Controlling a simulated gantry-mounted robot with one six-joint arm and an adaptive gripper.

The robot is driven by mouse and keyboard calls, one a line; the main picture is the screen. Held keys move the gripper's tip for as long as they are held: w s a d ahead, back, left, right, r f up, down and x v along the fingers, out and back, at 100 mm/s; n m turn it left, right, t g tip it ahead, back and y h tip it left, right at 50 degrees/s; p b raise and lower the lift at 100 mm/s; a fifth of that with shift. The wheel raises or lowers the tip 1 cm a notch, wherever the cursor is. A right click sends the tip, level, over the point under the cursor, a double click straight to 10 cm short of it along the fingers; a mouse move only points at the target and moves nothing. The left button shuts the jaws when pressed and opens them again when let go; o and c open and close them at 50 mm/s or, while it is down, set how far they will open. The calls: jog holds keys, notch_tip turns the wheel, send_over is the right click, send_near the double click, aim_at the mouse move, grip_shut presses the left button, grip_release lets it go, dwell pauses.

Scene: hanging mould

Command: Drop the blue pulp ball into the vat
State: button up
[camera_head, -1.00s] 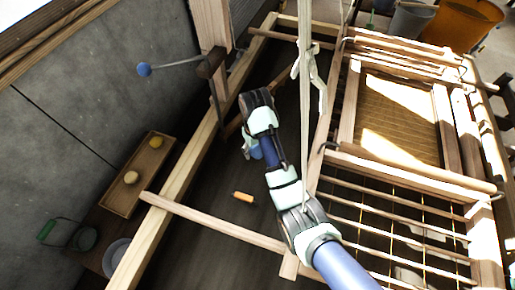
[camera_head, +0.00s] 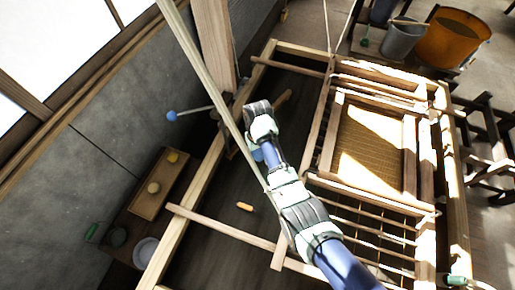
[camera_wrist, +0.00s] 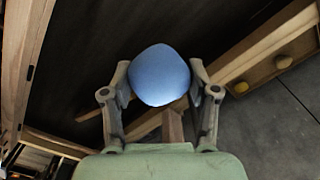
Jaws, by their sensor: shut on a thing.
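The blue pulp ball (camera_wrist: 160,75) sits between the two fingers of my gripper (camera_wrist: 162,92) in the wrist view, with a finger against each side. In the head view, a bit of blue (camera_head: 257,155) shows by the end of my arm, small and partly hidden. My gripper is over a dark area inside a long wooden frame (camera_head: 182,243). An orange tub (camera_head: 452,38) with brownish contents stands at the upper right, far from my gripper. I cannot tell for sure which of these is the vat.
A small wooden tray (camera_head: 150,203) at the left holds yellowish balls (camera_head: 153,187). A wooden mould (camera_head: 372,145) lies right of my arm. A blue-knobbed rod (camera_head: 171,116) juts from a post. A pale beam slants close by my arm. A small orange piece (camera_head: 244,207) lies below.

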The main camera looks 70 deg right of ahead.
notch_tip(320, 180, down, 13)
jog(key=b, duration=1)
notch_tip(320, 180, down, 6)
jog(key=b, duration=0.7)
jog(key=shift+r, duration=0.1)
jog(key=o, duration=1.3)
notch_tip(320, 180, up, 8)
jog(key=shift+f, duration=0.2)
